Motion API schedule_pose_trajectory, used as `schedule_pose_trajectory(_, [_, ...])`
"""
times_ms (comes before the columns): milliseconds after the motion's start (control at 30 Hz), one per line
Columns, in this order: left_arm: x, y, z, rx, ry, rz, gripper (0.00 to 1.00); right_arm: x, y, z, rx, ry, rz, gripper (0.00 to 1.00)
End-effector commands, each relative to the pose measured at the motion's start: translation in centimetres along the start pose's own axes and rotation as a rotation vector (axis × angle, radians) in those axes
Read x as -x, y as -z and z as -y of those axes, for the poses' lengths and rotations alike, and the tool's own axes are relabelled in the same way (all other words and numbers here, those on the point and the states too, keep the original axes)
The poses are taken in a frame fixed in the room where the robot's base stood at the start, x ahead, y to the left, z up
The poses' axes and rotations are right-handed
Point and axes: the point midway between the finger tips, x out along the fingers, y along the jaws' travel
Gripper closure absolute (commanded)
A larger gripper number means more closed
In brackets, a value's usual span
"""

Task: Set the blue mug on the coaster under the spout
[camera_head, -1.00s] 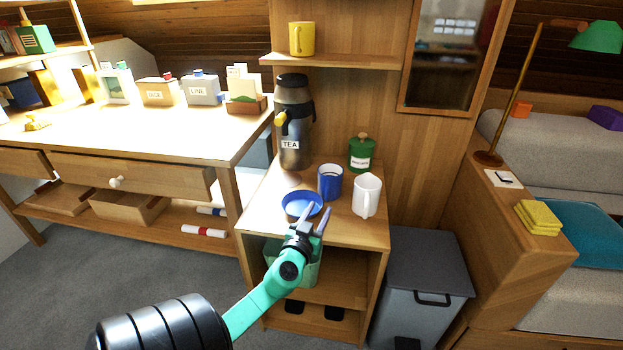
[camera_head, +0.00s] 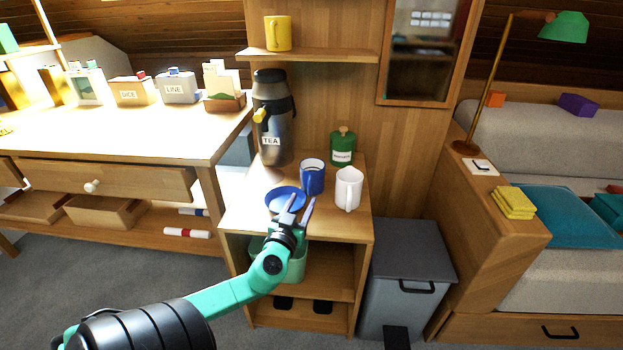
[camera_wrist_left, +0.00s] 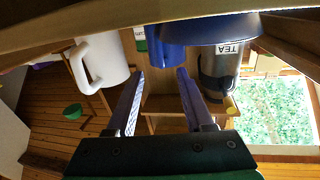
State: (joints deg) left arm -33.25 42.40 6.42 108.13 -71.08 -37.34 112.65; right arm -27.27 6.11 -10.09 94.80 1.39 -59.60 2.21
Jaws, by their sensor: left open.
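The blue mug (camera_head: 312,178) stands upright on the small cabinet's top, between a blue dish (camera_head: 284,199) and a white mug (camera_head: 348,188). The steel TEA flask (camera_head: 272,120) stands behind, with a yellow spout (camera_head: 261,115) at its front left. I cannot clearly make out a coaster below the spout. My left gripper (camera_head: 298,208) is open and empty at the cabinet's front edge, in front of the blue mug and overlapping the dish. In the left wrist view the blue mug (camera_wrist_left: 172,48) shows beyond the open fingers (camera_wrist_left: 158,88). My right gripper is not in view.
The white mug stands close to the right of the blue mug. A green canister (camera_head: 342,148) stands behind them. A yellow mug (camera_head: 278,33) sits on the shelf above. A grey bin (camera_head: 410,270) stands right of the cabinet, and a desk (camera_head: 130,135) stands left.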

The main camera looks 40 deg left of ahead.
Motion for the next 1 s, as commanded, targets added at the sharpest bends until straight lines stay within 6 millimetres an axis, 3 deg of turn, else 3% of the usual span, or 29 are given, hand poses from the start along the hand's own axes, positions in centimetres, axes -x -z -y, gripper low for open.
schedule_pose_trajectory(300, [-5.1,-0.1,0.1,-0.001,0.002,-0.003,0.48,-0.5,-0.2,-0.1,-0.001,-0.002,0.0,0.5])
schedule_pose_trajectory(567, [-5.8,-0.2,0.1,0.0,0.0,0.001,0.48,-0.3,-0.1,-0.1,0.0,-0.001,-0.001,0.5])
schedule_pose_trajectory(600, [-5.8,-0.2,0.1,0.0,0.0,0.001,0.52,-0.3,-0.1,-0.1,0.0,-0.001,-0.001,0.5])
schedule_pose_trajectory(733, [-5.8,-0.2,0.1,0.0,0.0,0.001,1.0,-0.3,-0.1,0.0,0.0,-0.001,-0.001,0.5])
schedule_pose_trajectory(1000, [-5.8,-0.3,0.0,0.0,0.0,0.001,1.0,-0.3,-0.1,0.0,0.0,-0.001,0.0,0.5])
